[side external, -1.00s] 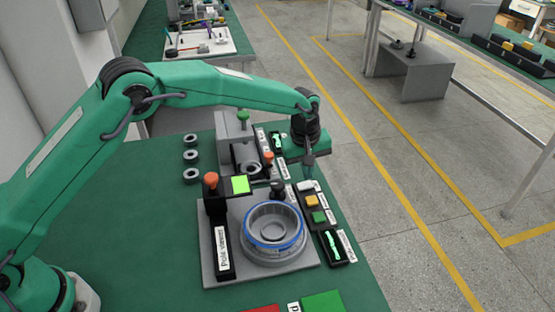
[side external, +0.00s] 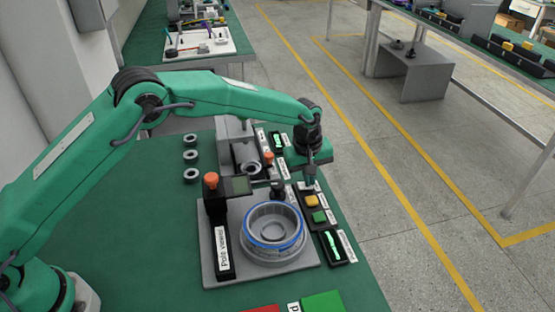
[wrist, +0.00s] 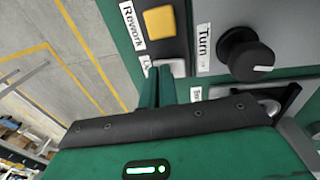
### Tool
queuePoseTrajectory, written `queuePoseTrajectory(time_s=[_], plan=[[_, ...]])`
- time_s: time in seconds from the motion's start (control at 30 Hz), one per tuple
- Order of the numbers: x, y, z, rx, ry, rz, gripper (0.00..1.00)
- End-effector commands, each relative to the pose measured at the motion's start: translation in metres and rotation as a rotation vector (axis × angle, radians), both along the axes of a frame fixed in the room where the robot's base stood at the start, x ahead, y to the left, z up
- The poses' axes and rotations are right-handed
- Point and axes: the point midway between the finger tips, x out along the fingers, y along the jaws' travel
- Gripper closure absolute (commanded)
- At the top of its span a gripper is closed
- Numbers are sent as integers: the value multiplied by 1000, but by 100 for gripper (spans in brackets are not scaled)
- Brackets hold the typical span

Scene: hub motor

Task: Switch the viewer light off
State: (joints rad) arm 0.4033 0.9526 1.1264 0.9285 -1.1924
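The pole viewer (side external: 222,245) stands on a grey plate, with an orange knob (side external: 211,180) on top. Its small square screen (side external: 241,185) is dark. A button strip right of the viewer has a white button, a yellow button (side external: 312,201) and a green button (side external: 320,216). My gripper (side external: 309,184) points down at the white button and largely hides it in the side view. In the wrist view my gripper's fingers (wrist: 157,86) are together and empty, right at the white button (wrist: 173,67); I cannot tell whether they touch it.
A round motor housing with a blue ring (side external: 273,230) sits on the plate. A black turn knob (wrist: 246,56) is close to the fingers. Several dark rings (side external: 191,156) lie on the green table. The table's right edge is near the button strip.

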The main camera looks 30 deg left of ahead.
Motion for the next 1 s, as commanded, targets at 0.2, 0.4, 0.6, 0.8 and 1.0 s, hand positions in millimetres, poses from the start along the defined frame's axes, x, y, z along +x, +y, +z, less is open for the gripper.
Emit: queuePoseTrajectory(time_s=[0.2,0.4,0.6,0.8,1.0], plan=[[-3,3,-6,4,9,1,100],[-8,8,-7,6,12,1,100],[-13,13,-6,8,16,2,100],[-15,14,-6,8,16,2,100],[-15,14,-6,8,15,1,100]])
